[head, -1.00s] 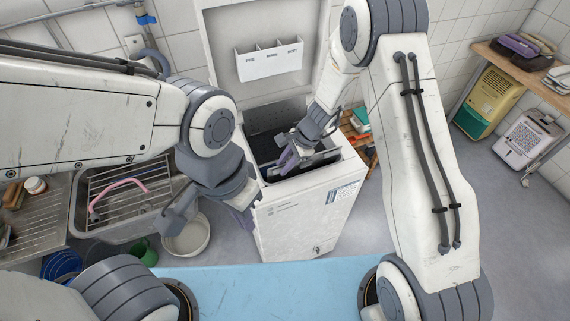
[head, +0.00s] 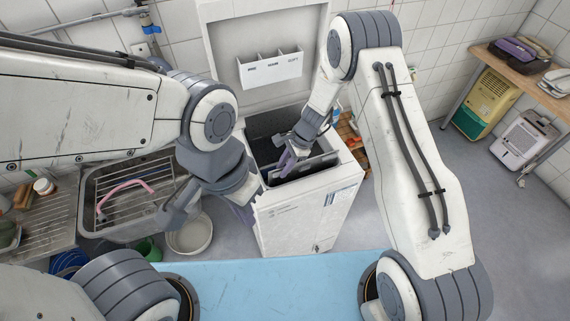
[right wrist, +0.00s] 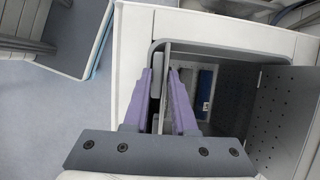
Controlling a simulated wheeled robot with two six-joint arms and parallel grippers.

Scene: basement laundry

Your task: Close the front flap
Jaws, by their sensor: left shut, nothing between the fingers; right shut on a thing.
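The top-loading washing machine (head: 295,225) stands in the middle of the head view with its lid raised and its top opening uncovered. A grey flap (head: 312,167) stands up in the opening near the front side. My right gripper (head: 285,162) reaches into the opening and is shut on this flap. My left gripper (head: 247,212) is shut and empty, in front of the machine's left side.
The raised lid carries a white dispenser (head: 270,68). A sink with a rack (head: 130,195) and a white bucket (head: 190,235) are to the left. A blue surface (head: 270,285) lies in front. A dehumidifier (head: 525,140) stands at right; floor between is clear.

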